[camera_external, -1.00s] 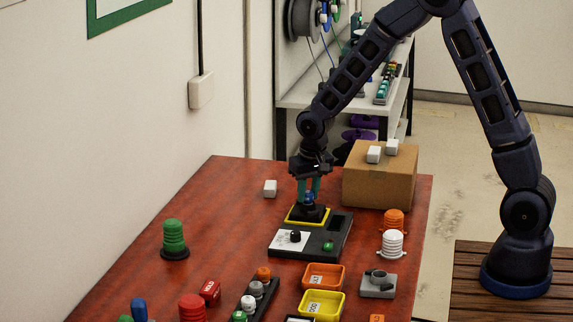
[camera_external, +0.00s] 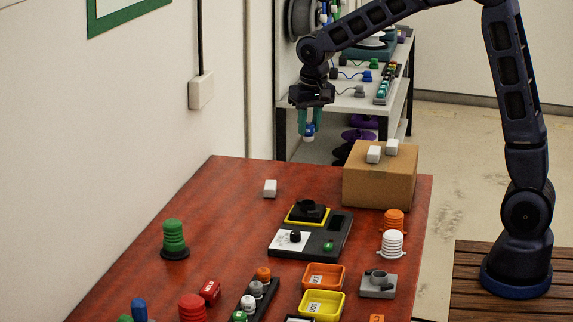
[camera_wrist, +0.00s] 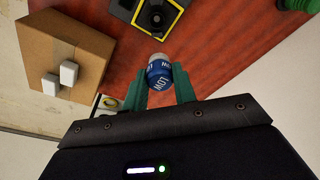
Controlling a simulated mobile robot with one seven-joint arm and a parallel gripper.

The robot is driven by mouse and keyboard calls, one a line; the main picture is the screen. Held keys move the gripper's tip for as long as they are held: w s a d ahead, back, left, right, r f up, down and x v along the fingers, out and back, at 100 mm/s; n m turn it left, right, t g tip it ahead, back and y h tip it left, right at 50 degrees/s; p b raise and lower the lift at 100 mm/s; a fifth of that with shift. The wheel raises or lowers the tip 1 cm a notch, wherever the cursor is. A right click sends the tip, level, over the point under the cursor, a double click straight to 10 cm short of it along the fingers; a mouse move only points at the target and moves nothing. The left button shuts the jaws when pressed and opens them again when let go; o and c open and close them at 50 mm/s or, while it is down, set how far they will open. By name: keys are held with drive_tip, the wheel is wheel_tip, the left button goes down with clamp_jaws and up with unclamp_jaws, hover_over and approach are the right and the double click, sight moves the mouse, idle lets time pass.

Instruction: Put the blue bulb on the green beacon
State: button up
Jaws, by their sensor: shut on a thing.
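My gripper (camera_external: 307,128) is shut on the blue bulb (camera_external: 308,132) and holds it well above the far part of the table. In the wrist view the blue bulb (camera_wrist: 160,76) has a white end and white lettering, and sits between the two teal fingers. The green beacon (camera_external: 174,236) is a ribbed green stack on a dark base at the left of the table. Part of a green ribbed thing, likely this beacon (camera_wrist: 296,4), shows at the top right corner of the wrist view.
A black device with a yellow-edged socket (camera_external: 308,213) stands mid-table, its socket empty. A cardboard box (camera_external: 380,180) with two white blocks is at the back right. Orange (camera_external: 392,222) and white (camera_external: 392,244) beacons stand at the right edge. Table between socket device and green beacon is clear.

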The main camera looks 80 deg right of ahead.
drive_tip(key=shift+w+a+r, duration=0.1)
drive_tip(key=shift+w+r, duration=0.1)
drive_tip(key=shift+r, duration=0.15)
drive_tip(key=w+a+r, duration=0.2)
drive_tip(key=w+a, duration=0.2)
drive_tip(key=w, duration=0.4)
drive_tip(key=w+a+r, duration=0.1)
drive_tip(key=w+a, duration=0.3)
drive_tip(key=w, duration=0.3)
drive_tip(key=r, duration=0.1)
hover_over(171, 221)
drive_tip(key=f, duration=1.9)
drive_tip(key=shift+s+a+f, duration=0.15)
drive_tip(key=shift+s+a, duration=0.05)
drive_tip(key=shift+s, duration=0.1)
drive_tip(key=shift+f, duration=0.1)
drive_tip(key=o, duration=1)
drive_tip(key=shift+c, duration=0.2)
